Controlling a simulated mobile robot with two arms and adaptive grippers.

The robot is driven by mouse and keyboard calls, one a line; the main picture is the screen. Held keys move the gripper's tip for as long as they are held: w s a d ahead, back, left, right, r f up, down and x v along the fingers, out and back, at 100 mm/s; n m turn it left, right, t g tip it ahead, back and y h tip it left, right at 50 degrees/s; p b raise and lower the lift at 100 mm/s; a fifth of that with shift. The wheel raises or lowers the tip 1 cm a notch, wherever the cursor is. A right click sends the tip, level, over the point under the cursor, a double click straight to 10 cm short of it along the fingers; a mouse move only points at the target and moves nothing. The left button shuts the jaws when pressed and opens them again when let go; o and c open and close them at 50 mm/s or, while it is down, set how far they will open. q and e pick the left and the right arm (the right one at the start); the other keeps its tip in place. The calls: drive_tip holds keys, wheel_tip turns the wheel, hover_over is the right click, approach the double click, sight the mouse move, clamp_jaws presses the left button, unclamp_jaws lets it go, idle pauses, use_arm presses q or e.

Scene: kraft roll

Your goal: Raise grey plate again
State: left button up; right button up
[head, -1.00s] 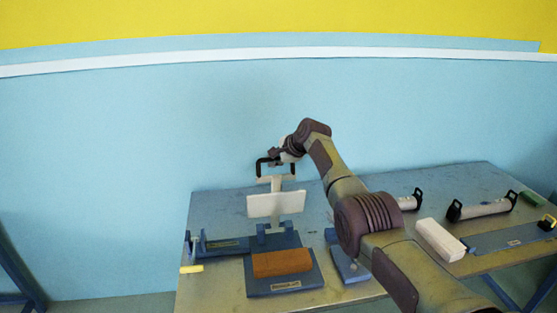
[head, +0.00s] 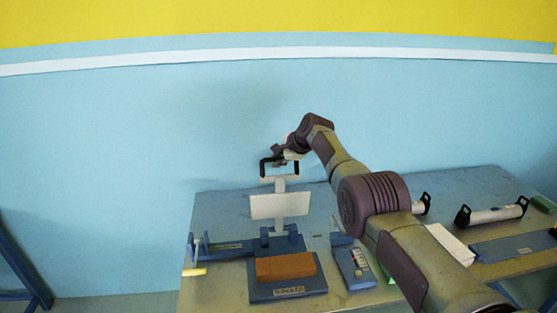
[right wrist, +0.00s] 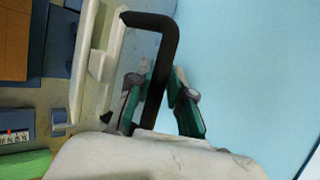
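The grey plate (head: 280,205) looks pale, almost off-white, and stands upright above a blue bracket (head: 283,241) on the table. Its stem reaches down toward the bracket; I cannot tell whether they touch. A black U-shaped handle (head: 264,168) tops it and also shows in the right wrist view (right wrist: 162,45). My right gripper (head: 279,157) is at this handle. In the right wrist view its green-padded fingers (right wrist: 160,88) lie on both sides of the handle bar and appear shut on it. My left gripper is not in view.
An orange-brown block (head: 286,267) sits on a blue base (head: 288,292) in front of the plate. A blue control box (head: 353,267) stands to its right. A black-ended grey bar (head: 492,214) lies further right. A light-blue wall (head: 120,150) rises behind the table.

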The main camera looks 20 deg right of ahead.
drive_tip(key=shift+o, duration=1.2)
drive_tip(key=shift+w+d, duration=0.1)
drive_tip(key=shift+w, duration=0.05)
drive_tip(key=shift+o, duration=0.3)
drive_tip(key=shift+w+f, duration=0.2)
drive_tip(key=shift+s+r, duration=0.2)
drive_tip(key=shift+s, duration=0.05)
drive_tip(key=shift+s+d+r, duration=0.25)
drive_tip(key=shift+s+r, duration=0.15)
drive_tip(key=shift+r, duration=0.2)
drive_tip(key=v, duration=1)
